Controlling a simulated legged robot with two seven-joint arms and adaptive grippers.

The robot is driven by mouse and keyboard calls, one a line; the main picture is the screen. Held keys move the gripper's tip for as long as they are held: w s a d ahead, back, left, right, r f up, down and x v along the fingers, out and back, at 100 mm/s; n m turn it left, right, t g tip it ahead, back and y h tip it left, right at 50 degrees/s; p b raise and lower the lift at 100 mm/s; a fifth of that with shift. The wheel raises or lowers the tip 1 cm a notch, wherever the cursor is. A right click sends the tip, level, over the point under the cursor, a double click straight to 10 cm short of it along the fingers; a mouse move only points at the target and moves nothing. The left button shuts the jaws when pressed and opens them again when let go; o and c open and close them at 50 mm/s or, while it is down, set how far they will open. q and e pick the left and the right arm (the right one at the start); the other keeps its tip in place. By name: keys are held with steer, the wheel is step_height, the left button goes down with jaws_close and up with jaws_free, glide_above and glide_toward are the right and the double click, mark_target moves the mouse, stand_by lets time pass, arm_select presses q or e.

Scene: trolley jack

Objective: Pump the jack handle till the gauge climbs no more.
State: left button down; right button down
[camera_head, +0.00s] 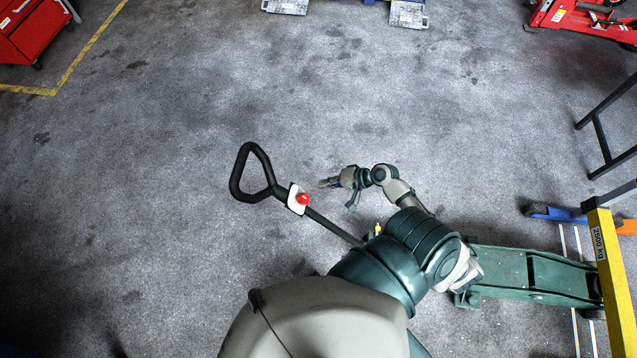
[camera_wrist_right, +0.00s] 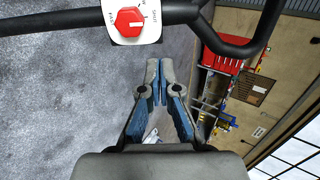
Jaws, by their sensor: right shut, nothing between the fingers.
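The jack handle (camera_head: 266,164) is a black shaft with a triangular loop grip. It slants up left from the green jack body (camera_head: 530,277), partly hidden behind my right arm. A white plate with a red knob (camera_head: 302,199) is fixed on the shaft just below the loop. My right gripper (camera_head: 325,183) is shut and empty, to the right of the loop and close above the knob in the picture. In the right wrist view the handle (camera_wrist_right: 60,20) and the red knob (camera_wrist_right: 130,22) cross the top, apart from the shut fingertips (camera_wrist_right: 157,66). I see no gauge reading. My left gripper is out of view.
A yellow bar marked 2500 kg (camera_head: 606,265) stands at the right over the jack. A dark metal frame (camera_head: 603,140) is at the right edge. A red cabinet (camera_head: 35,30) and a red jack (camera_head: 585,18) are far off. The floor left of the handle is clear.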

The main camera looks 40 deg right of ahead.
mark_target(291, 189)
steer(key=x, duration=1.1)
steer(key=shift+w+a+r+p, duration=0.15)
steer(key=shift+a+p, duration=0.15)
steer(key=shift+a, duration=0.15)
steer(key=shift+w+f, duration=0.15)
steer(key=shift+f, duration=0.1)
steer(key=shift+d+f, duration=0.1)
steer(key=shift+d, duration=0.1)
